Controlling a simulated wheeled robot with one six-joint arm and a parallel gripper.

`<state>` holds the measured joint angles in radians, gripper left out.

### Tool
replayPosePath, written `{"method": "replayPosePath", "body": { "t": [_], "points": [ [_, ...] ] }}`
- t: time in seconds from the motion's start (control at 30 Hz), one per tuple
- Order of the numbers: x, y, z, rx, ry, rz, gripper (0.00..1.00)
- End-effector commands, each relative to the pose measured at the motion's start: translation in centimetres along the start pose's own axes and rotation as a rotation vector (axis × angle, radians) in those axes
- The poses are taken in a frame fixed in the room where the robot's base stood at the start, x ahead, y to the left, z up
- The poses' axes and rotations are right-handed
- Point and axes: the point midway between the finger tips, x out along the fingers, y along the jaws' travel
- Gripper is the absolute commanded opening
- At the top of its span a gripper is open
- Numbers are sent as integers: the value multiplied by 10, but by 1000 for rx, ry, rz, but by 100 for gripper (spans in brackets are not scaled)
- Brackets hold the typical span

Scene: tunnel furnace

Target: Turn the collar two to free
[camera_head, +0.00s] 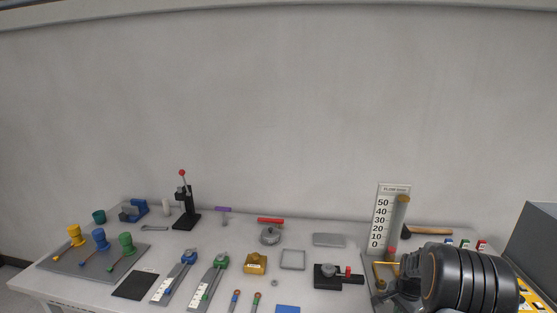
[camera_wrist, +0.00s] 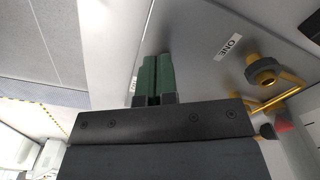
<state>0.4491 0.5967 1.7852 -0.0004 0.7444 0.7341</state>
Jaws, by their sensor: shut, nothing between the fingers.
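My gripper (camera_wrist: 157,76) is shut and empty, its two green fingers together in front of a grey plate (camera_wrist: 195,62) in the wrist view. A dark round collar (camera_wrist: 264,72) on a brass fitting stands to the right, near a label reading ONE (camera_wrist: 229,47). A brass pipe (camera_wrist: 277,102) runs below it. A second label (camera_wrist: 133,86) is partly hidden by the fingers and I cannot read it. I cannot make out collar two. In the head view my arm covers much of the brass pipework (camera_head: 379,271) beside the flow gauge.
The flow gauge board (camera_head: 382,216) stands upright at the bench's right. A black clamp block (camera_head: 327,277) is left of my arm. A hammer (camera_head: 428,231) lies behind it. Yellow, blue and green fittings (camera_head: 99,239) stand on a plate at far left.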

Motion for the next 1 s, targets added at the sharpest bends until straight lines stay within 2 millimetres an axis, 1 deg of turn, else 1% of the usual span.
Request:
{"method": "replayPosePath", "body": {
  "t": [0.03,0.67,1.0],
  "points": [
    [13,5,6,0,-20,17,0],
    [14,7,3,2,-19,17,0],
    [14,13,2,5,-18,17,0]
  ]
}}
